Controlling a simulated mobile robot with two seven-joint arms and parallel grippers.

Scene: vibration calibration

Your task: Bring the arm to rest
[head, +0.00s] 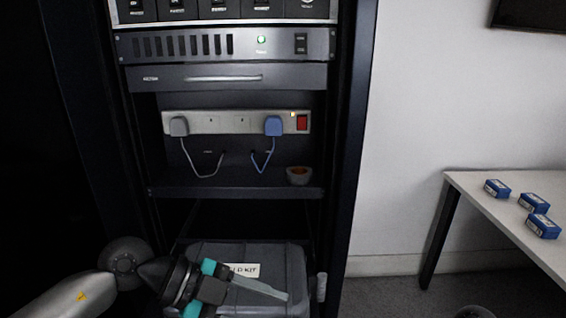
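My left arm comes in from the lower left. Its gripper (245,288), dark with teal parts, is in front of a grey case labelled "KIT" (290,262) at the bottom of the rack. A pale, narrow piece extends right from the gripper across the case front; I cannot tell whether it is a finger or a held thing. Whether the fingers are open or shut is unclear, as is any contact with the case. My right gripper is not in view.
The dark rack (350,150) holds a power strip (225,122) with a grey plug (179,126), a blue plug (273,126) and a red switch (302,122). A small bowl (299,175) sits on its shelf. A white table (480,190) at right bears three blue boxes (533,203).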

